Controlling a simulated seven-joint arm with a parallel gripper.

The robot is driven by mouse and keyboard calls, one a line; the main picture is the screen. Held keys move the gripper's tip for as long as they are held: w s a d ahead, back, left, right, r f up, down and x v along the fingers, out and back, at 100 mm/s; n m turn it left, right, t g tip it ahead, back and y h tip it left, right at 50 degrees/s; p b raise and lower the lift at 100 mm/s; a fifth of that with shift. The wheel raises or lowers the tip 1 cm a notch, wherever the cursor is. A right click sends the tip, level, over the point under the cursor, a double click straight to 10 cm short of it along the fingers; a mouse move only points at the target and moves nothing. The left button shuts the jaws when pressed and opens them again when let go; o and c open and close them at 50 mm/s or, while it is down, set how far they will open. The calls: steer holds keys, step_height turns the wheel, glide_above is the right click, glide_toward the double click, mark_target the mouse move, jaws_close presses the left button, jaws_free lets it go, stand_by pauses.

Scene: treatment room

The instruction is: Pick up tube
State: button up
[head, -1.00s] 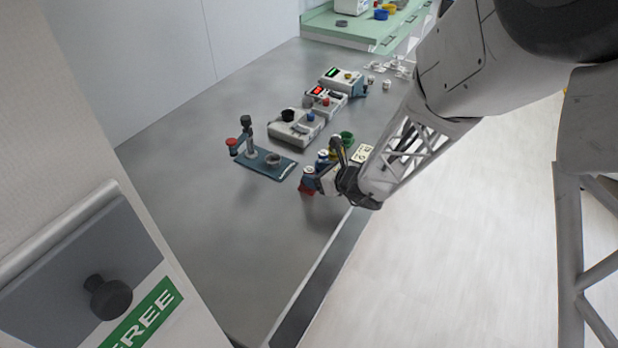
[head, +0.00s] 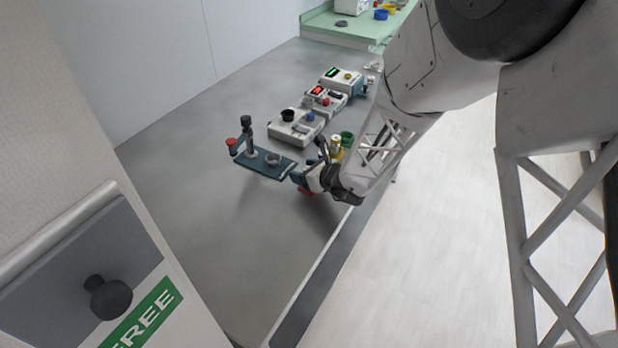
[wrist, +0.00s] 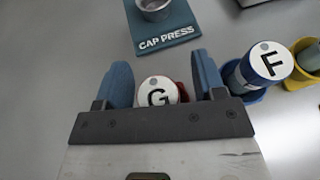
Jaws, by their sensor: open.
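A tube with a white cap marked G (wrist: 157,91) stands in a red holder (wrist: 183,92), which also shows under my gripper in the head view (head: 306,191). My gripper (wrist: 160,68) is open, with one blue finger on each side of the G cap. I see gaps at the cap's sides, and the gripper's bar hides its lower part. A second tube with a white cap marked F (wrist: 271,61) stands to the right in a blue holder (wrist: 247,93). In the head view my gripper (head: 301,178) hides the G tube.
The blue CAP PRESS base (wrist: 165,42) lies just beyond the fingers; its stand (head: 250,140) rises at its left in the head view. A yellow holder (wrist: 301,78) sits right of F. A green cup (head: 347,138) and several devices stand farther back. The near-left bench is clear.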

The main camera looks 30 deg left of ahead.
stand_by(0.3)
steer(key=c, duration=1)
steer(key=shift+r, duration=0.1)
steer(key=shift+r, duration=0.8)
step_height(320, 180, up, 2)
steer(key=shift+r, duration=0.1)
steer(key=s+d, duration=0.7)
steer(key=s+d+r, duration=0.1)
steer(key=s+d, duration=0.3)
steer(key=shift+s+d, duration=0.15)
